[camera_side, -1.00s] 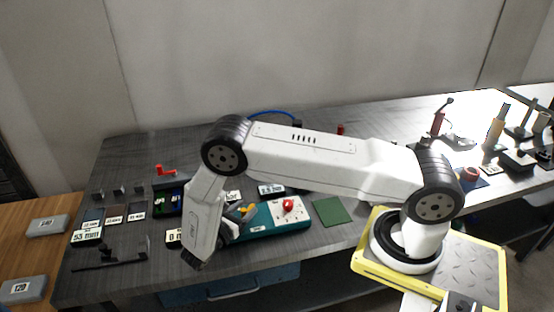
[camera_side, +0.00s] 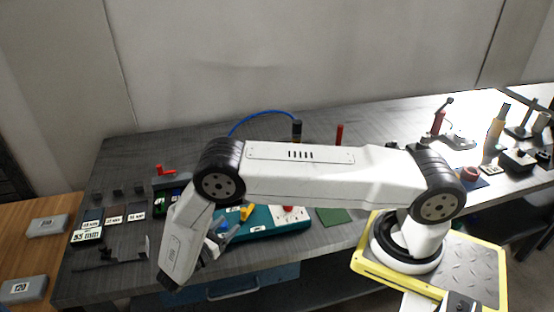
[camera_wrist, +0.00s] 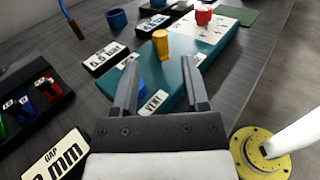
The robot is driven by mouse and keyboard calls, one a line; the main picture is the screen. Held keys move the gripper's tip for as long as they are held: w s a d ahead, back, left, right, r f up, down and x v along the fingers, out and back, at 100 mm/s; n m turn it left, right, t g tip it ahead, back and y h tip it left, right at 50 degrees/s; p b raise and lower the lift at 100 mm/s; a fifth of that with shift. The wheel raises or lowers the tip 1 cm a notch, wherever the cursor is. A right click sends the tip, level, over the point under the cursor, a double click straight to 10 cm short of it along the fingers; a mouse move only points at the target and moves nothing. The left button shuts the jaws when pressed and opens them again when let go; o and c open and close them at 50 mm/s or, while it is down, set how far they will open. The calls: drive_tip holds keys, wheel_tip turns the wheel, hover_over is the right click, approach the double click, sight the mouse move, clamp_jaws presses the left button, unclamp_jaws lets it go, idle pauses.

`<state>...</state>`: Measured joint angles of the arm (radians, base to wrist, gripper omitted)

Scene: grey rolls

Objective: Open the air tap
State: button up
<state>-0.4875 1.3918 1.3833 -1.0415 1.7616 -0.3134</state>
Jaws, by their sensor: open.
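A teal box (camera_side: 262,225) stands on the grey bench, partly hidden by my arm in the side view. In the wrist view the box (camera_wrist: 172,72) carries a yellow knob (camera_wrist: 161,42), a red knob (camera_wrist: 203,15) on a white panel, and a blue part (camera_wrist: 141,83). A "VENT" label lies on its near end. I cannot tell for certain which of these is the air tap. My gripper (camera_wrist: 160,68) is open and empty, its fingers pointing along the box, with the yellow knob beyond the gap between them. In the side view my gripper (camera_side: 220,232) is near the box's left end.
A blue hose (camera_side: 262,112) arches behind my arm to a dark fitting (camera_side: 297,129). A black tray (camera_wrist: 32,107) with coloured slots lies left in the wrist view, near a gap label (camera_wrist: 57,158). A red lever (camera_side: 166,170) stands farther back. A green mat (camera_side: 333,216) lies right.

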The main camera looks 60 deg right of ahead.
sight(244, 212)
drive_tip(key=shift+a, duration=0.3)
drive_tip(key=shift+d, duration=0.1)
drive_tip(key=n+t, duration=0.1)
drive_tip(key=s+n+t, duration=0.1)
drive_tip(key=t, duration=0.1)
drive_tip(key=d+t, duration=0.1)
drive_tip(key=shift+s+r+n+t, duration=0.15)
drive_tip(key=shift+s+n+t, duration=0.15)
drive_tip(key=shift+n+t, duration=0.1)
drive_tip(key=t, duration=0.1)
drive_tip(key=s+n+t, duration=0.1)
drive_tip(key=n+t, duration=0.1)
drive_tip(key=shift+s+d+t+y, duration=0.15)
drive_tip(key=shift+d+t+y, duration=0.15)
drive_tip(key=shift+t, duration=0.1)
drive_tip(key=shift+s+d+n+t+y, duration=0.1)
drive_tip(key=shift+s+n+t+y, duration=0.6)
drive_tip(key=shift+n+t+y, duration=0.35)
drive_tip(key=shift+s+n+t+y, duration=0.7)
drive_tip(key=shift+n+t+y, duration=0.15)
drive_tip(key=shift+n+t, duration=0.25)
drive_tip(key=shift+w+d, duration=0.1)
drive_tip(key=shift+x, duration=3.8)
